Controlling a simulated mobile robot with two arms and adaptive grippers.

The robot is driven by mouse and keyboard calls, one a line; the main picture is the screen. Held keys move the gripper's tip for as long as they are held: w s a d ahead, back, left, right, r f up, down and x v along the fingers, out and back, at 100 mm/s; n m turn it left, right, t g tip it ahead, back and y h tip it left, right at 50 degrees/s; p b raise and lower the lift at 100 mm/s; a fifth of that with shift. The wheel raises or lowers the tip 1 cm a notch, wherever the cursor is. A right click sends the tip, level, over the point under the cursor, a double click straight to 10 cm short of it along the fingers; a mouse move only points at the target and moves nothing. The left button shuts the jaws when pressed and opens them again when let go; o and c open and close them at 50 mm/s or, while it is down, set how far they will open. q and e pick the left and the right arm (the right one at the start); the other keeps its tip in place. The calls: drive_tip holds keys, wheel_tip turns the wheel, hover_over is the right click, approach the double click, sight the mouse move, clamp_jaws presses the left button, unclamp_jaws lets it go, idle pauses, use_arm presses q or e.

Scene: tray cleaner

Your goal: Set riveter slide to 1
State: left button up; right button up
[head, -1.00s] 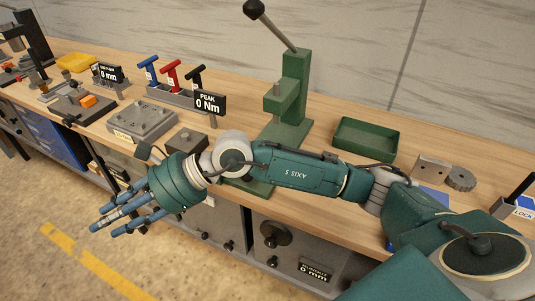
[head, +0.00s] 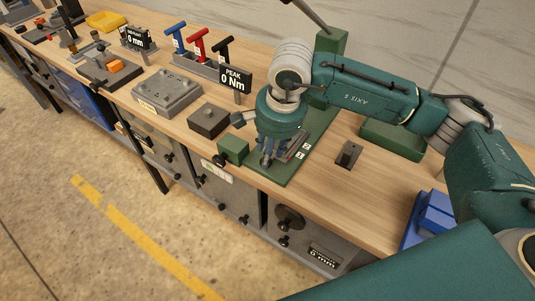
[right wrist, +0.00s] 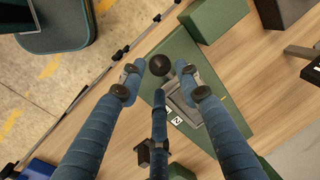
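The green riveter has a base (head: 318,122) on the bench, with its column (head: 331,45) partly hidden behind my right arm. A grey slide piece (head: 294,148) lies on the base beside white labels numbered 1 and 2 (head: 299,155). It also shows in the right wrist view (right wrist: 187,104) beside a label 2 (right wrist: 177,120). My right gripper (head: 267,158) points down over the front of the base. In the right wrist view its fingers (right wrist: 159,78) are spread around a dark round knob (right wrist: 160,64), with no clear contact. The slide's exact setting is unclear. My left gripper is out of view.
A green block (head: 233,149) stands at the base's front left edge. A dark box (head: 208,121) and the PEAK display (head: 236,78) are to the left. A green tray (head: 392,139) and blue blocks (head: 436,212) are to the right.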

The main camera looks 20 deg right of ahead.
drive_tip(key=shift+w+a+f+p, duration=0.15)
drive_tip(key=shift+f+p, duration=0.05)
drive_tip(key=shift+f, duration=0.75)
drive_tip(key=shift+w+a+f+p, duration=0.1)
drive_tip(key=shift+w+f+p, duration=0.05)
drive_tip(key=shift+f, duration=0.8)
